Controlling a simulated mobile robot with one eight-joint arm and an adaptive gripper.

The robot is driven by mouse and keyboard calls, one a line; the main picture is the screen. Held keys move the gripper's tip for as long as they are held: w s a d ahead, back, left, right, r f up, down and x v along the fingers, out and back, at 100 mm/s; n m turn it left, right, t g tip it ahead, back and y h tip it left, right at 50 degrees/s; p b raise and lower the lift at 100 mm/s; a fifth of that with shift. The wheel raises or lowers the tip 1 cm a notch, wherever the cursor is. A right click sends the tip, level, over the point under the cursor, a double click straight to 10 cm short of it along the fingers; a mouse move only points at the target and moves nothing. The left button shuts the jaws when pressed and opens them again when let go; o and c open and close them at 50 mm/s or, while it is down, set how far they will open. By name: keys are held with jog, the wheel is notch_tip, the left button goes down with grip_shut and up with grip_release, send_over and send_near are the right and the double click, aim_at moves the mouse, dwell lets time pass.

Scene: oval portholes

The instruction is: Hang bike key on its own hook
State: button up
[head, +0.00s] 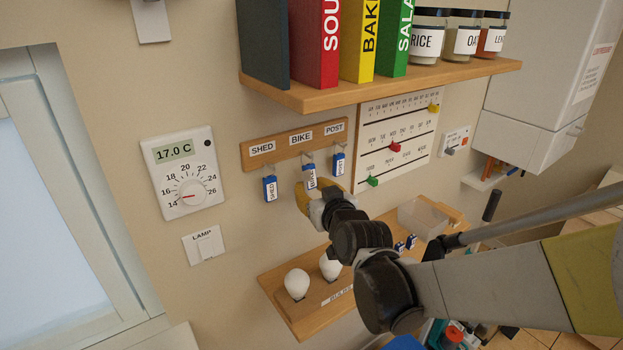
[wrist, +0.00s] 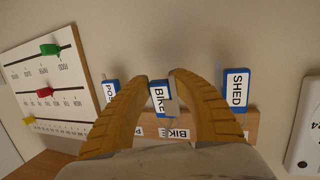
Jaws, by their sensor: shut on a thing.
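The key board (head: 284,149) is a wooden strip with hooks under the labels SHED, BIKE and POST. The bike key's blue and white tag (head: 310,172) is upright just below the BIKE hook. My gripper (head: 306,193) is shut on this tag from below. In the wrist view the tag reading BIKE (wrist: 159,97) sits between the yellow fingers of my gripper (wrist: 158,80), in line with the BIKE label (wrist: 174,133). The key's ring is too small to tell whether it is around the hook or only touching it.
The shed key (head: 269,188) hangs to the left and the post key (head: 339,164) to the right, close to my fingers. A shelf (head: 400,84) with books and jars is above. A lower shelf (head: 292,315) with bulbs is below. A slider calendar (head: 398,130) is at right.

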jog(key=o, duration=1.2)
jog(key=shift+c, duration=0.2)
jog(key=v, duration=1.2)
jog(key=s+d+f+m+g+h+b, duration=0.1)
jog(key=s+d+f+g+b, duration=0.1)
jog(key=s+d+f+b, duration=0.3)
jog(key=s+d+f+m+g+h+b, duration=0.1)
jog(key=s+d+f+b, duration=0.4)
jog(key=f, duration=0.5)
jog(key=s+d+f+m+g+h+b, duration=0.2)
jog(key=s+d+f+g+h+b, duration=0.1)
jog(key=s+d+f+g+b, duration=0.2)
notch_tip(320, 180, down, 3)
jog(key=shift+s+f, duration=0.2)
jog(key=shift+s, duration=0.8)
